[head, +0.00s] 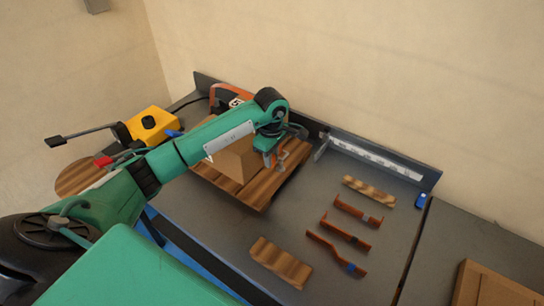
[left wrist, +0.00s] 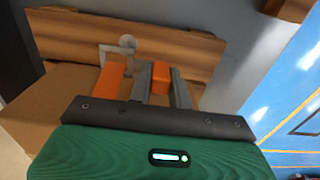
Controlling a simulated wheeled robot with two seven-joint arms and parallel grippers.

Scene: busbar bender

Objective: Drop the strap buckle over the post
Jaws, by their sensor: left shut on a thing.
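My left gripper (head: 272,152) is low over the right side of a cardboard box on a wooden pallet. In the left wrist view its grey fingers (left wrist: 162,82) are shut on an orange piece (left wrist: 160,76), probably the strap buckle. A second orange piece (left wrist: 108,80), perhaps strap, lies left of the fingers. A grey round-topped part (left wrist: 127,42), possibly the post, shows beyond the fingers against the wood, with a grey flat piece beside it. The gap between the held piece and the grey part cannot be judged. My right gripper is not in view.
The cardboard box (head: 238,160) stands on the pallet (head: 262,196). An orange tool (head: 228,94) is behind it. Several bent copper bars (head: 345,234) and wooden blocks (head: 280,262) lie at right. A yellow device (head: 152,124) is at left. The grey table between pallet and bars is clear.

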